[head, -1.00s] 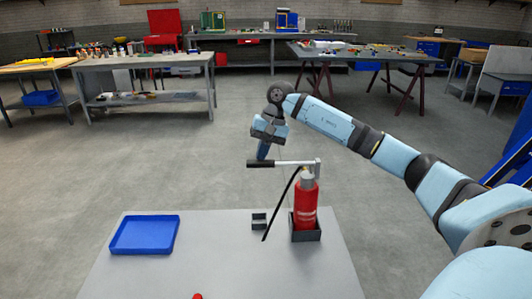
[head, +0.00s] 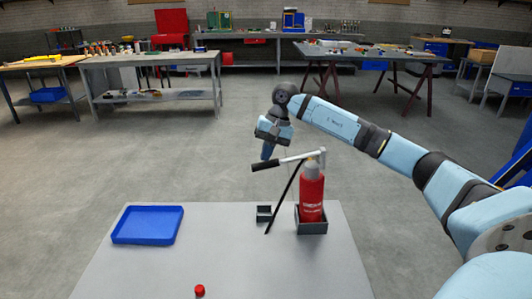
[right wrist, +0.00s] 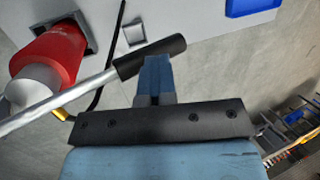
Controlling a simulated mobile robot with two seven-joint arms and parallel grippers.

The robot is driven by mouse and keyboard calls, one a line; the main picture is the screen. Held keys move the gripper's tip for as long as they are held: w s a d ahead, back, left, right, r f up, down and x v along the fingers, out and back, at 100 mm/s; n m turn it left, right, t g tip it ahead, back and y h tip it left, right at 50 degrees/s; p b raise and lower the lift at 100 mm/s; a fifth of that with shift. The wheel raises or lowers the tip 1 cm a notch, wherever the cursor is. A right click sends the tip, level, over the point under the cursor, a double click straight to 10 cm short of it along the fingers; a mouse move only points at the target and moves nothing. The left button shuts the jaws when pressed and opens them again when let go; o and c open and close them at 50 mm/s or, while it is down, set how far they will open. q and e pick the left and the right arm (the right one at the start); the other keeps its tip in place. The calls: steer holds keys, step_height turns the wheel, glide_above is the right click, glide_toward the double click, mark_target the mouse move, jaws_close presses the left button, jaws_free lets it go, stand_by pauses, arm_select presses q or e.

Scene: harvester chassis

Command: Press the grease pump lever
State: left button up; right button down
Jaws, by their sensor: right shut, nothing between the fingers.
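The red grease pump (head: 312,197) stands upright in a dark holder (head: 313,228) on the grey table. Its silver lever with a black grip (head: 266,167) extends left from the pump top and slopes down toward the grip end. My right gripper (head: 267,154) is shut and empty, fingers pointing down, right at the top of the grip. In the right wrist view the closed fingertips (right wrist: 155,68) are against or just over the black grip (right wrist: 150,56), with the red pump body (right wrist: 58,52) to the left. Contact itself is hard to tell. My left gripper is out of view.
A black hose (head: 284,198) hangs beside the pump. A small dark holder (head: 264,214) sits left of it. A blue tray (head: 147,225) lies at the table's left, and a red knob (head: 199,290) at the front. The table middle is clear.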

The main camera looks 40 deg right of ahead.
steer(key=shift+s+d+f, duration=0.1)
steer(key=shift+f, duration=0.15)
steer(key=w+v, duration=0.1)
steer(key=v, duration=1.3)
steer(key=shift+s+r, duration=0.2)
steer(key=shift+s, duration=0.15)
